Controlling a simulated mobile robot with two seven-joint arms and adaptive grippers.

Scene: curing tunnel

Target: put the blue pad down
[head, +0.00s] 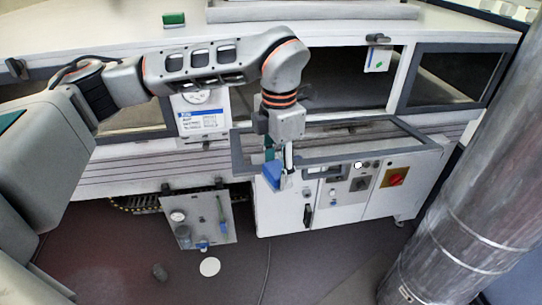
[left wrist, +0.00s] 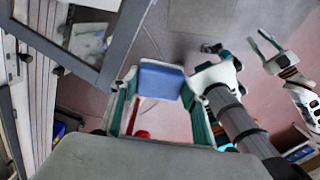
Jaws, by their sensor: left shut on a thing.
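The grey rectangular frame (head: 398,148) juts out over a white control cabinet (head: 283,212). A panel with gauges (head: 200,221) hangs at lower left. A thick metal pipe (head: 470,200) stands at right. A small green object (head: 174,19) lies on the machine top. The dark floor is mostly open.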

